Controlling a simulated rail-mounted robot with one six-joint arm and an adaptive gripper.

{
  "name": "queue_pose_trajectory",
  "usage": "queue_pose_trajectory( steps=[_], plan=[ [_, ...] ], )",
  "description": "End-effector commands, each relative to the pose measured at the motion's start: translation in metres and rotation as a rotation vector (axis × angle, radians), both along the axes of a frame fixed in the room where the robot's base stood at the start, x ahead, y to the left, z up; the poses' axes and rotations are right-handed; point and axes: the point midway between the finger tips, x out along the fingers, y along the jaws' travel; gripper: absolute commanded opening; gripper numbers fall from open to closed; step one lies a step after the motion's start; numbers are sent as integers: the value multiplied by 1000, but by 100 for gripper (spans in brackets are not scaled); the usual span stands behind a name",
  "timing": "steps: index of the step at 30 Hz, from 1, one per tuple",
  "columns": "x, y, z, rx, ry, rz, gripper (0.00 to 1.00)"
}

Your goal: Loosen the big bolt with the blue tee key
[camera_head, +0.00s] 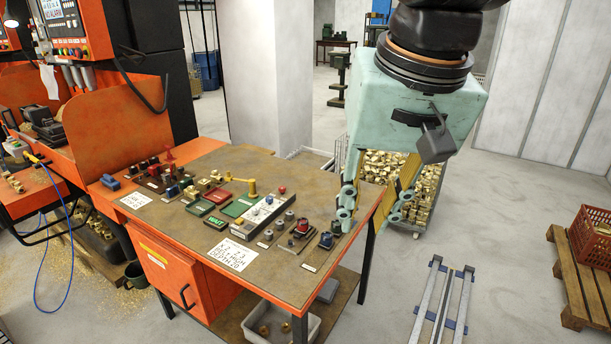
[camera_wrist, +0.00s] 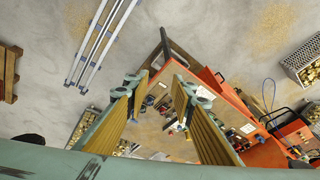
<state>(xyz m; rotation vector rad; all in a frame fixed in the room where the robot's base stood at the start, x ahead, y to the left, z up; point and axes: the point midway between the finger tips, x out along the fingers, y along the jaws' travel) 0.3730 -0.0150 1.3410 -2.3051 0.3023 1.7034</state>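My gripper (camera_head: 368,217) hangs over the right edge of the workbench (camera_head: 215,160). Its fingers are spread apart with nothing between them. The gap also shows in the wrist view (camera_wrist: 158,90). A small blue-topped piece (camera_head: 326,240) sits near the bench's right front edge, left of and below my gripper in the head view. Another blue piece (camera_head: 172,191) stands further left among small fixtures, and a blue block (camera_head: 110,182) lies at the far left. I cannot tell which is the tee key. A red and dark fixture (camera_head: 301,228) stands beside the nearer blue piece. The big bolt cannot be made out.
A pale panel (camera_head: 258,216), a green WAIT plate (camera_head: 216,221) and a yellow upright piece (camera_head: 251,187) occupy the bench middle. A white text card (camera_head: 231,254) lies at the front. A bin of brass parts (camera_head: 424,195) stands behind my gripper. The floor to the right is partly clear.

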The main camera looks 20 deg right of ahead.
Motion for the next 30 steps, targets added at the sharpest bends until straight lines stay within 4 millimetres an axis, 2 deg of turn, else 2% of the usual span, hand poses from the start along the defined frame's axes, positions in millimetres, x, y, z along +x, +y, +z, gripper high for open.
queue_pose_trajectory(
  steps=[15,30],
  plan=[
    [89,-19,15,67,37,-264,23],
    [173,-43,12,125,69,-524,23]
  ],
)
